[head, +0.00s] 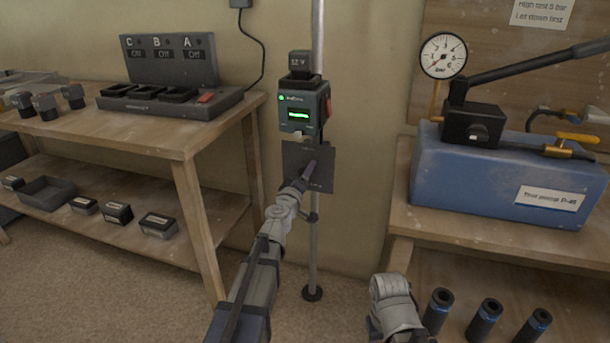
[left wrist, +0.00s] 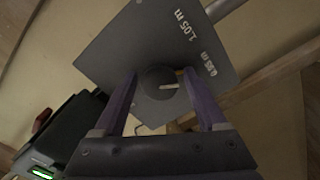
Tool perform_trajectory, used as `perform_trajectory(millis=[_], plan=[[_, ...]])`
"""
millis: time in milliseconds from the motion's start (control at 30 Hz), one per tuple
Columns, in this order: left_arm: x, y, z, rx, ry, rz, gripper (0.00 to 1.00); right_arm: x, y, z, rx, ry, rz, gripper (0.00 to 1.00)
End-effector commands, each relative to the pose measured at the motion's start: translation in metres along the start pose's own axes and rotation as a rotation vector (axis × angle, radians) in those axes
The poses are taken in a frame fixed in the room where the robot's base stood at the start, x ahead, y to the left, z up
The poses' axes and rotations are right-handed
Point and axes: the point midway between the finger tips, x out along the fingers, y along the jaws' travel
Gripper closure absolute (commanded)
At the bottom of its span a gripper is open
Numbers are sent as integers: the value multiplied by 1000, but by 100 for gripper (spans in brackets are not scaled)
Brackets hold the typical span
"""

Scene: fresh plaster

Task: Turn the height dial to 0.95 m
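The height dial is a round dark knob (left wrist: 158,84) with a short white mark that points right in the left wrist view. It sits on a dark square plate (left wrist: 112,52) printed "1.05 m" and what looks like "0.95 m". The plate (head: 322,178) is on the upright pole in the head view, where my gripper partly covers it. My left gripper (left wrist: 162,98) is open, its two purple fingers on either side of the knob with a gap showing. In the head view the left gripper (head: 311,168) is in front of the plate. My right gripper's fingers are not visible.
A device with a green display (head: 299,114) is on the pole (head: 314,245) above the plate. A wooden bench (head: 160,138) with chargers stands left. A blue test pump (head: 470,180) stands on the right bench. My right arm shows at the bottom, near dark cylinders (head: 485,318).

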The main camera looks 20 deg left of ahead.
Motion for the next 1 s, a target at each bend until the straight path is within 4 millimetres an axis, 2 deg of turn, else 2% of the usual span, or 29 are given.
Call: perform_trajectory(millis=[67, 333, 467, 900, 1000], plan=[[0, 0, 0, 1, 0, 0, 16, 0, 0, 0, 0, 0, 0, 50], [-1, 0, 0, 2, -1, 1, 16, 0, 0, 0, 0, 0, 0, 50], [-8, 0, 0, 2, -1, 0, 16, 0, 0, 0, 0, 0, 0, 50], [-72, 0, 1, 1, 0, 0, 16, 0, 0, 0, 0, 0, 0, 50], [-79, 0, 0, 1, -1, 0, 16, 0, 0, 0, 0, 0, 0, 50]])
